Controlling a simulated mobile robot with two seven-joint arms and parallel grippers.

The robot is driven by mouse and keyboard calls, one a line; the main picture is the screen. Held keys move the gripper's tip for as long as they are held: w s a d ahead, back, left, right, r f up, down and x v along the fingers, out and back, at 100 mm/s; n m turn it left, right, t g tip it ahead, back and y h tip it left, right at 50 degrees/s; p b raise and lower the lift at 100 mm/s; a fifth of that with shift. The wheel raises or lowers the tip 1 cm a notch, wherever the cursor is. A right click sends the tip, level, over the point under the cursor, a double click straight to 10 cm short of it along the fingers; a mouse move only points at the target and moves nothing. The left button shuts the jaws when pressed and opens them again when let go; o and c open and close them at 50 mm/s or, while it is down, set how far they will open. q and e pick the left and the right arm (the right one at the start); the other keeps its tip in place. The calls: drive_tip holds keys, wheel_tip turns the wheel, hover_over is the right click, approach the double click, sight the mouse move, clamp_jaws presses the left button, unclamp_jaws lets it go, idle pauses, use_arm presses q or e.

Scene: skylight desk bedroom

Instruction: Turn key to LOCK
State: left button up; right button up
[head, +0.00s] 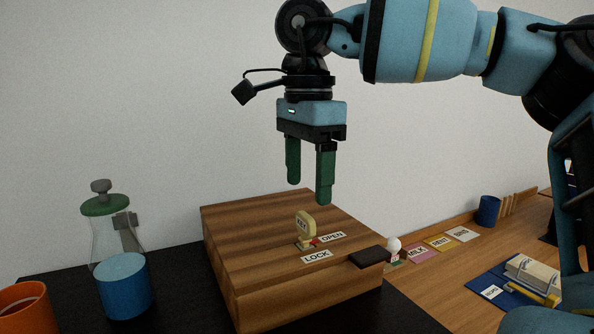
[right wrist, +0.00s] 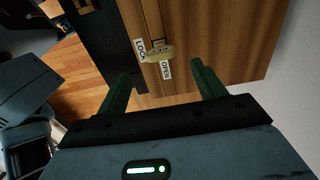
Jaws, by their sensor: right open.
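A pale yellow key (head: 304,224) stands upright in the top of a wooden box (head: 245,270). A small red mark at its base lies beside the OPEN label (head: 332,237). The LOCK label (head: 317,256) is nearer the front. My right gripper (head: 308,193) is open and empty, fingers pointing down, above the key and apart from it. In the right wrist view the key (right wrist: 158,53) shows beyond and between the open fingertips (right wrist: 161,74), with the LOCK (right wrist: 141,48) and OPEN (right wrist: 166,69) labels beside it. My left gripper is not in view.
A dark block (head: 369,257) sits at the box's right front edge, near a white-topped knob (head: 393,244). A blue cup (head: 124,286), a green-lidded glass jar (head: 105,206) and an orange cup (head: 24,306) stand left of the box. Label cards (head: 439,242) lie on the desk at right.

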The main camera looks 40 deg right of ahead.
sight(308, 215)
drive_tip(key=shift+s+f, duration=0.1)
drive_tip(key=shift+f, duration=0.55)
wheel_tip(308, 215, down, 5)
drive_tip(key=shift+r+p, duration=0.15)
drive_tip(key=shift+p, duration=0.15)
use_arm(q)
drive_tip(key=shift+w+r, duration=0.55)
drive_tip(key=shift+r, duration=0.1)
use_arm(e)
drive_tip(key=shift+f, duration=1)
drive_tip(key=c, duration=1)
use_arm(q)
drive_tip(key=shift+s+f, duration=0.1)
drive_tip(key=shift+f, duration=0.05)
use_arm(e)
drive_tip(key=shift+w, duration=0.2)
drive_tip(key=shift+c, duration=0.3)
